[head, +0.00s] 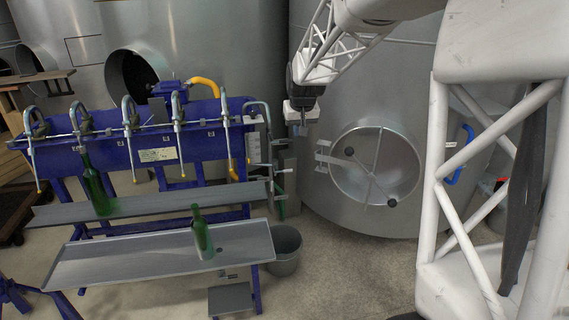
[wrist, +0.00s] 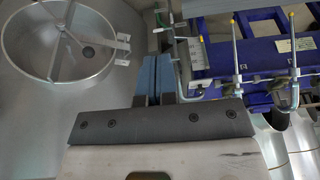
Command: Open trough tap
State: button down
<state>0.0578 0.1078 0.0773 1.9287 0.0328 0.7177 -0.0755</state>
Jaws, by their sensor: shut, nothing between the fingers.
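The blue trough (head: 200,143) of the bottle filler stands at the left in the head view, with several curved grey spouts along its front. A thin grey bent pipe (head: 262,103) is at its right end. No part is clearly marked as the tap, so I cannot tell which one it is. My gripper (head: 299,122) hangs in the air to the right of that end, apart from it. In the wrist view, my gripper (wrist: 160,66) has its blue fingers together and empty. The blue trough (wrist: 262,62) is to their right there, and a bent grey pipe passes close beside them.
Green bottles stand on the upper shelf (head: 150,205) and the lower tray (head: 130,262). A grey bucket (head: 285,255) is on the floor beside the tray. A steel tank with a round hatch (head: 385,165) is close behind and right of my gripper.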

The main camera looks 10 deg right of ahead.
jog(key=w+d+f, duration=0.2)
jog(key=w+f, duration=0.9)
jog(key=w, duration=0.4)
jog(key=w+d+f, duration=0.3)
jog(key=w+f, duration=0.9)
jog(key=w, duration=0.2)
jog(key=shift+w+d+t, duration=0.2)
jog(key=shift+w+t, duration=0.1)
jog(key=shift+w, duration=0.1)
jog(key=shift+f, duration=0.25)
jog(key=x, duration=1.3)
jog(key=shift+f, duration=0.45)
jog(key=shift+s, duration=0.15)
